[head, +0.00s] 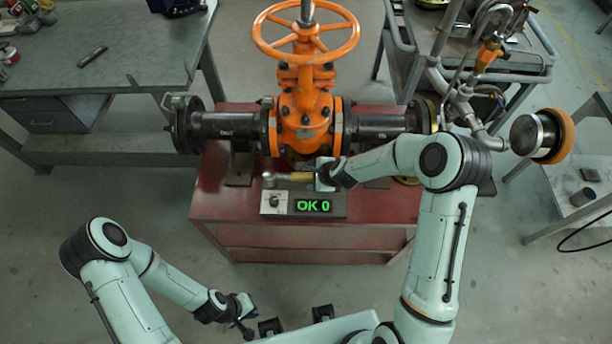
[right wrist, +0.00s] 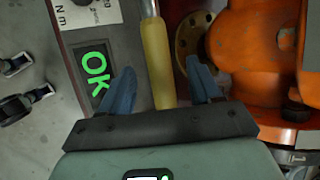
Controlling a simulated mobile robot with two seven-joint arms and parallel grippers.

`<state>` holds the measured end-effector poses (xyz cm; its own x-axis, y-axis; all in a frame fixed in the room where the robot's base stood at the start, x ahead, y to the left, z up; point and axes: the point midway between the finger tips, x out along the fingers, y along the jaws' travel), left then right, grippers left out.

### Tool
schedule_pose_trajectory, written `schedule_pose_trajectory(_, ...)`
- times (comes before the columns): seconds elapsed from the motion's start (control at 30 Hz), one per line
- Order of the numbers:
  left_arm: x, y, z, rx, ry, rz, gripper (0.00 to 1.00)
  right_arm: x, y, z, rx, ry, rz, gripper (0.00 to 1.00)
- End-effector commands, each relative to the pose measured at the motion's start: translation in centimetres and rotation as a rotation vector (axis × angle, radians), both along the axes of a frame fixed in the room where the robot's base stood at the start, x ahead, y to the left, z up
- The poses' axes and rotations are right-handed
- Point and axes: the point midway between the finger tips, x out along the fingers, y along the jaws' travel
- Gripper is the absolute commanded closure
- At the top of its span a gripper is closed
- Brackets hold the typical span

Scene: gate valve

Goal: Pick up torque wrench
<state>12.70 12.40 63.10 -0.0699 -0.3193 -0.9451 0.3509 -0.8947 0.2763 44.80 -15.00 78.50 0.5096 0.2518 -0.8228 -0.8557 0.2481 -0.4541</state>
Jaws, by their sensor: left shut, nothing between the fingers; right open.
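The torque wrench has a yellow handle (head: 301,177) and a silver head. It lies along the back of the grey tester (head: 340,205), its head to the left. The right wrist view also shows the yellow handle (right wrist: 156,50), running between the two blue fingers of my right gripper (right wrist: 158,68). These fingers are open, one on each side, with gaps to the handle. In the head view my right gripper (head: 318,176) is over the handle's right end and hides it. My left gripper (head: 245,318) is shut and empty at the bottom, away from the bench.
The red cabinet (head: 215,185) carries both. A workbench (head: 150,60) is at left, a cart (head: 400,60) at right.

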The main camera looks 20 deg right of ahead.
Motion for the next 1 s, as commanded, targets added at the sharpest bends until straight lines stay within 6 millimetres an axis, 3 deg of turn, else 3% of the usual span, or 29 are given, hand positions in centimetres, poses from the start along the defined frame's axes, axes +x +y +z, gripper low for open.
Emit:
schedule_pose_trajectory(0.43, 0.9, 0.0, 1.2, 0.000, -0.011, 0.000, 1.00, 2.4, 1.4, -4.0, -0.001, -0.001, 0.002, 0.37)
schedule_pose_trajectory(0.73, 0.9, 0.0, 1.2, 0.000, -0.010, -0.001, 1.00, 2.6, 1.5, -4.5, -0.001, -0.001, 0.001, 0.37)
schedule_pose_trajectory(0.77, 0.9, 0.0, 1.2, 0.000, -0.010, -0.001, 1.00, 2.6, 1.5, -4.5, -0.001, -0.001, 0.001, 0.43)
schedule_pose_trajectory(0.93, 0.9, 0.0, 1.2, 0.000, -0.011, 0.000, 1.00, 2.6, 1.5, -4.4, -0.001, -0.001, 0.002, 0.98)
schedule_pose_trajectory(1.0, 0.9, 0.0, 1.2, 0.000, -0.011, 0.000, 1.00, 2.6, 1.5, -4.4, -0.001, -0.001, 0.002, 1.00)
